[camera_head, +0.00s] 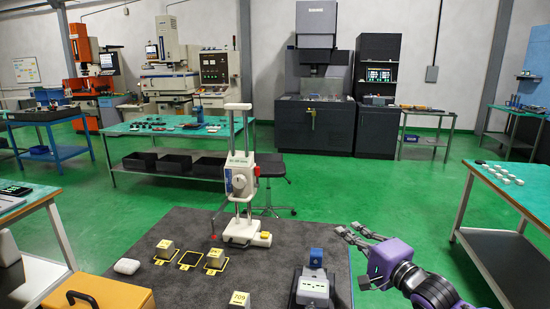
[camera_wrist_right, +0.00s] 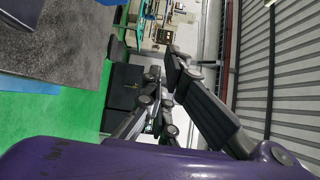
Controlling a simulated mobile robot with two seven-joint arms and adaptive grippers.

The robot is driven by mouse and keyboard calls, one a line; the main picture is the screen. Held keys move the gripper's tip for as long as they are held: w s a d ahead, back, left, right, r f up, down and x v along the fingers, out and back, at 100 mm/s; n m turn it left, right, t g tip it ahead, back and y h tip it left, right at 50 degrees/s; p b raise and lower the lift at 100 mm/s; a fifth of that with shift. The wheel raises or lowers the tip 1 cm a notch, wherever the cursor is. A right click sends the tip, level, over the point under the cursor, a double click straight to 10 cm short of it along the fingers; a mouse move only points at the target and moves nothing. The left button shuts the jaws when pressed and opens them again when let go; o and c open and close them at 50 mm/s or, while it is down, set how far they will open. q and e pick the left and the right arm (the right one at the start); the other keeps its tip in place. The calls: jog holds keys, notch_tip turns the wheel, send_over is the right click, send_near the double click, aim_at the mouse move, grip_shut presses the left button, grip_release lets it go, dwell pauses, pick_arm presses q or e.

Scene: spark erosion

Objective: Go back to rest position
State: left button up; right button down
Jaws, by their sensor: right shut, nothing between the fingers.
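My right gripper (camera_head: 346,232) comes in from the lower right in the head view, with a purple wrist and grey fingers. It is shut and empty, held in the air beside the right edge of the dark grey table mat (camera_head: 190,225). The right wrist view also shows its grey fingers (camera_wrist_right: 162,72), with nothing between them and the room behind. My left gripper is not in view.
On the mat stand a white height gauge (camera_head: 241,180), a white and blue device (camera_head: 314,285), small blocks on yellow-edged plates (camera_head: 190,260) and a block marked 209 (camera_head: 238,300). An orange box (camera_head: 100,292) is at lower left. Green floor lies right of the mat.

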jog(key=w+d+f+n+g+h, duration=0.1)
jog(key=w+d+f+n+h, duration=0.2)
jog(key=d+f+n+h, duration=0.55)
jog(key=w+d+f+n+g+h, duration=0.1)
jog(key=w+d+f+n+h, duration=0.15)
jog(key=d+f+n, duration=0.7)
jog(key=s+a+f+g+y, duration=0.2)
jog(key=s+a+f, duration=0.2)
jog(key=s+f, duration=0.6)
jog(key=s+a+f+g+y, duration=0.1)
jog(key=s+a+f, duration=0.3)
jog(key=s+f, duration=0.55)
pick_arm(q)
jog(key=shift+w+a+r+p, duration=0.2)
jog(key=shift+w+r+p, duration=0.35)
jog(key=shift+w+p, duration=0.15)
pick_arm(e)
jog(key=s+a+m+g, duration=0.1)
jog(key=s+a, duration=0.2)
jog(key=s, duration=0.7)
jog(key=s+a+m, duration=0.2)
jog(key=s+a, duration=0.2)
jog(key=s, duration=0.6)
jog(key=s+a+m+g, duration=0.1)
jog(key=s+a, duration=0.2)
jog(key=s, duration=0.8)
jog(key=shift+a+f+m+g+y, duration=0.3)
jog(key=shift+a, duration=0.05)
